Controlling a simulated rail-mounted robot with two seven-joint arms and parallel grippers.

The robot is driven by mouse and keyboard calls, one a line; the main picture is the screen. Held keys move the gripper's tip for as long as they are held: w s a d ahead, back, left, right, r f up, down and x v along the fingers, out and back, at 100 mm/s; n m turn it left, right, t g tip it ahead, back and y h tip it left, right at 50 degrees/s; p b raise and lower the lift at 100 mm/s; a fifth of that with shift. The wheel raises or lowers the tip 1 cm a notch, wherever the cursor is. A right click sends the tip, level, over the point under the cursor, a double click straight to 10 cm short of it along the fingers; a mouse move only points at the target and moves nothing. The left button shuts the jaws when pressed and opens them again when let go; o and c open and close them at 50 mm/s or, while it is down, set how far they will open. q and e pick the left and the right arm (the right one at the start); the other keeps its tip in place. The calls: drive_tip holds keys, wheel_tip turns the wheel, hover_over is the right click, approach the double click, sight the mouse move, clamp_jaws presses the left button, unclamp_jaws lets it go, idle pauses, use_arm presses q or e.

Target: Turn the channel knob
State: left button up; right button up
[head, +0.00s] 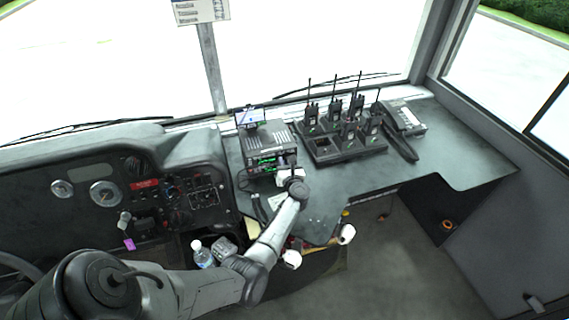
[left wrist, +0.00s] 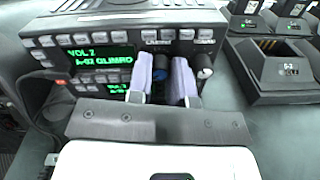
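The radio unit (head: 268,142) stands on the dashboard desk, and its lit green display (left wrist: 100,58) fills the left of the left wrist view. A blue-and-black knob (left wrist: 160,75) on its front lies between the two pale fingers of my left gripper (left wrist: 161,80). The fingers are apart, one on each side of this knob, with narrow gaps showing; firm contact cannot be made out. A second knob (left wrist: 204,67) with a pale tip is just right of the right finger. No label tells which knob is for channels. In the head view my left gripper (head: 288,172) hides part of the radio front.
A charger tray (head: 345,154) with several handheld radios stands right of the radio, and a dark handset (head: 400,147) lies beyond it. A small screen (head: 249,117) stands behind the radio. A bottle (head: 202,256) is below the dashboard.

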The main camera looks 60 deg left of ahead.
use_arm(q)
clamp_jaws()
drive_tip(key=m, duration=0.5)
drive_tip(key=shift+m+p, duration=0.3)
drive_tip(key=shift+p, duration=0.05)
drive_tip(key=m+p, duration=0.1)
drive_tip(key=m, duration=0.2)
drive_tip(key=shift+r, duration=0.1)
drive_tip(key=shift+m+p, duration=0.4)
drive_tip(key=shift+m, duration=1.7)
drive_tip(key=shift+o, duration=1.7)
unclamp_jaws()
